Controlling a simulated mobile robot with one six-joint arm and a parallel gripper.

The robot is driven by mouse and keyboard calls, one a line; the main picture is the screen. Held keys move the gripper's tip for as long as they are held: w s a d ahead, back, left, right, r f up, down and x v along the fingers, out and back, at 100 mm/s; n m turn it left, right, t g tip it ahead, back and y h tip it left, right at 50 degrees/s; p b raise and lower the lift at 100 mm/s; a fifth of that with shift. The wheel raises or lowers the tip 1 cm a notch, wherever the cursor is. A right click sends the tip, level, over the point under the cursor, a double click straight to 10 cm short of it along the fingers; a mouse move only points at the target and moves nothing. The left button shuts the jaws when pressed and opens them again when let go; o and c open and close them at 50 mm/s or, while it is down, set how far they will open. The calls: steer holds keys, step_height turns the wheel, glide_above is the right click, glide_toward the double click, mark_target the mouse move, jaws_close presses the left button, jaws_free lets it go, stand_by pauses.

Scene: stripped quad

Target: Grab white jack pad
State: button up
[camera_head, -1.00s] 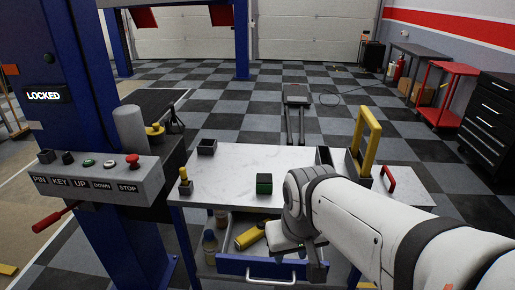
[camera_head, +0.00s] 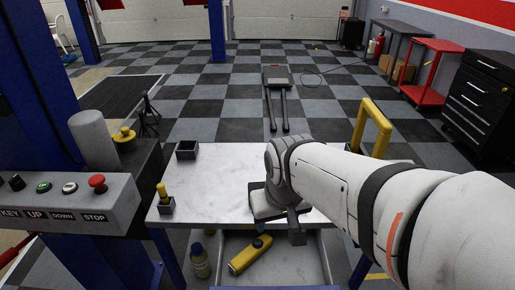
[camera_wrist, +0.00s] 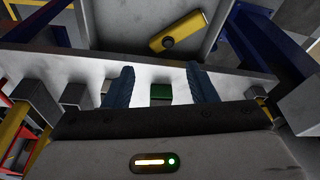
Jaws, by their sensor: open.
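I cannot make out a white jack pad in either view. A green block (camera_wrist: 161,92) sits on the pale worktop (camera_head: 225,165). In the wrist view it shows in the gap between the two dark fingers of my gripper (camera_wrist: 160,86). The fingers stand apart, and nothing is visibly clamped between them. In the head view my gripper (camera_head: 275,214) is over the worktop's front edge, and my arm and gripper hide the green block and part of the worktop.
A small dark box (camera_head: 187,150) and a yellow peg in a holder (camera_head: 164,200) are on the worktop's left. A yellow handle frame (camera_head: 372,125) stands right. A control box (camera_head: 75,205) is at left.

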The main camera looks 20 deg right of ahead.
steer(key=o, duration=0.4)
steer(key=w+d+f, duration=0.1)
steer(key=w+d, duration=0.1)
steer(key=w, duration=0.1)
steer(key=w+d+f+m, duration=0.1)
steer(key=w+d, duration=0.1)
steer(key=w+d+f+m, duration=0.1)
steer(key=w+d, duration=0.2)
steer(key=shift+w+t+h, duration=0.3)
steer(key=shift+h, duration=0.1)
steer(key=shift+o, duration=0.7)
steer(key=w+d+f+m, duration=0.2)
steer(key=w+d+f, duration=0.1)
steer(key=w+d, duration=0.2)
steer(key=shift+d+t+h, duration=0.3)
steer(key=shift+d+t, duration=0.1)
steer(key=shift+d, duration=0.15)
steer(key=x, duration=0.2)
steer(key=shift+w+f, duration=0.2)
steer(key=shift+w, duration=0.05)
steer(key=shift+w+r+x, duration=0.1)
steer(key=shift+w+x, duration=0.05)
steer(key=shift+x, duration=0.7)
steer(key=shift+w+r+x, duration=0.1)
steer(key=shift+w+x, duration=0.1)
steer(key=shift+x, duration=0.65)
steer(key=shift+w+x, duration=0.15)
steer(key=shift+x, duration=0.75)
